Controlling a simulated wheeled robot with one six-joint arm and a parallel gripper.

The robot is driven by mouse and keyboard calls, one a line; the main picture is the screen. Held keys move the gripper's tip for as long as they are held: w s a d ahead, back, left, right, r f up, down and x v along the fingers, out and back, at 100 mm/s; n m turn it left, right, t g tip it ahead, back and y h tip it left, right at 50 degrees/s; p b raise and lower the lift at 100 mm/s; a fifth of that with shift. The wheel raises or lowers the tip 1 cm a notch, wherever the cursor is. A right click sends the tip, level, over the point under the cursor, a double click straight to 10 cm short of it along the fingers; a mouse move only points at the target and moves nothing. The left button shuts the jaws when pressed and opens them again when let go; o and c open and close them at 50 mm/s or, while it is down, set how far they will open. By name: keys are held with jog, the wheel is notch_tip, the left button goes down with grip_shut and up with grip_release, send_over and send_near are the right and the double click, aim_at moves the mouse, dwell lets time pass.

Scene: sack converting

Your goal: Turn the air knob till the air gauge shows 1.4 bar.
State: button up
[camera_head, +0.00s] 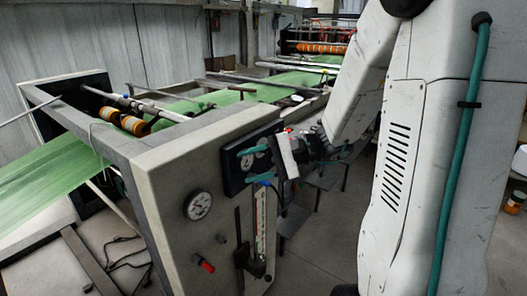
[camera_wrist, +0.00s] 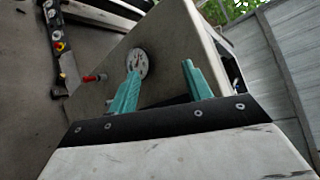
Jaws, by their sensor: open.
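A round white gauge (camera_head: 198,205) is on the pale end panel of the machine. It also shows in the wrist view (camera_wrist: 137,62), partly behind one finger, and its reading is too small to tell. A red-tipped handle (camera_head: 205,265) sticks out low on the panel; it shows left of the gauge in the wrist view (camera_wrist: 95,77). I cannot tell which is the air knob. My gripper (camera_head: 244,166), with teal fingers, is open and empty in front of the black plate, up and right of the gauge.
A black plate (camera_head: 232,180) is fixed high on the panel, partly hidden by my gripper. A vertical scale (camera_head: 259,235) and dark bracket stand below it. Green film (camera_head: 45,172) runs through the machine at left.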

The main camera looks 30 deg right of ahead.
jog(key=w+d+f+m+t+h, duration=0.25)
jog(key=w+d+m+t, duration=0.2)
jog(key=d, duration=0.55)
jog(key=m+t+h, duration=0.3)
jog(key=m+t, duration=0.1)
jog(key=t, duration=0.1)
send_near(268, 150)
jog(key=w, duration=0.1)
jog(key=shift+g, duration=0.25)
jog(key=x, duration=0.7)
jog(key=shift+w+a+r, duration=0.2)
jog(key=c, duration=1)
